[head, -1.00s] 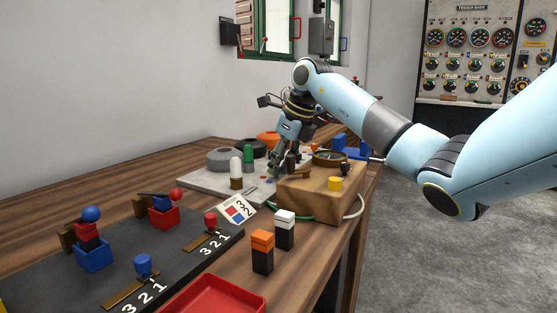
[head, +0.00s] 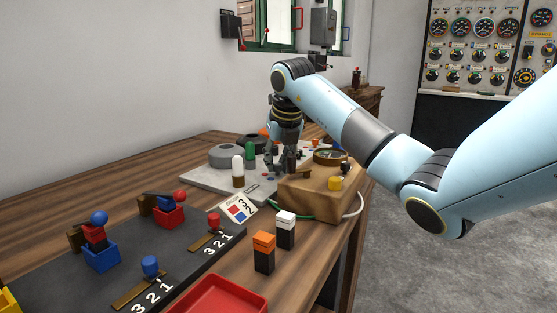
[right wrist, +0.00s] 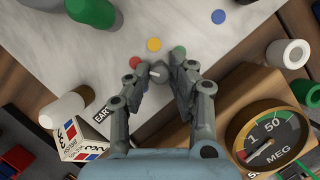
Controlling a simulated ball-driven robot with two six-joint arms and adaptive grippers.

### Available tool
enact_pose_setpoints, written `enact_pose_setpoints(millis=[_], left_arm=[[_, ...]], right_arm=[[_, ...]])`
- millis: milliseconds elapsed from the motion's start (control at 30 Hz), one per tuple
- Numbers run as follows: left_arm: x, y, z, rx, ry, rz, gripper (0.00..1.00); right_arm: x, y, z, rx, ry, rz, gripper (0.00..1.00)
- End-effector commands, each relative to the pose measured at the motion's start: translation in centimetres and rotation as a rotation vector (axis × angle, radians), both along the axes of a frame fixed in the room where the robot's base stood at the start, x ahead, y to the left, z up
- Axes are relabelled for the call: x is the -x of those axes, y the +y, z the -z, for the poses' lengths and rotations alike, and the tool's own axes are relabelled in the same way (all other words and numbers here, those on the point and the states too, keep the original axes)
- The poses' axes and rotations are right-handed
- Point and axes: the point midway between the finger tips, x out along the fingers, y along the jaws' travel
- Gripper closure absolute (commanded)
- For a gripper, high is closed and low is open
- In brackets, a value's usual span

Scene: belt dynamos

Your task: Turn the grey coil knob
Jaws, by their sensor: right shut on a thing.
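The grey coil knob (right wrist: 157,72) shows in the right wrist view between my fingertips, with a short pale mark on its top. Red (right wrist: 136,63), yellow (right wrist: 154,44), green (right wrist: 179,51) and blue (right wrist: 218,16) dots lie around it on the pale marbled board (right wrist: 90,62). My right gripper (right wrist: 160,75) is shut on the knob from both sides. In the head view, the right gripper (head: 281,171) points down at the board behind the wooden meter box, and its fingers hide the knob there. My left gripper is not in view.
The wooden meter box (head: 318,201) with a round gauge (right wrist: 269,138) stands close beside the gripper.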

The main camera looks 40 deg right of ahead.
Motion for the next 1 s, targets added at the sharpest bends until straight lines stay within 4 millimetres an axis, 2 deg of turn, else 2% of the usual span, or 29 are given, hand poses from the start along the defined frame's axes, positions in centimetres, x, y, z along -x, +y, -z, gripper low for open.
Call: enact_pose_setpoints(millis=[500,533,667,1000], left_arm=[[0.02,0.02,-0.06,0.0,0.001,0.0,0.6],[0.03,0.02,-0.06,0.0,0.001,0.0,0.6],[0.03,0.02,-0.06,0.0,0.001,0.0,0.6],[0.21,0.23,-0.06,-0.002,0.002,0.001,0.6]], right_arm=[[-0.04,-0.01,-0.07,0.001,-0.001,0.017,1.0],[-0.04,-0.01,-0.07,0.001,-0.001,0.017,0.75],[-0.03,0.0,-0.06,0.0,-0.001,0.016,0.58],[0.09,0.04,-0.4,0.0,-0.001,0.016,0.57]])
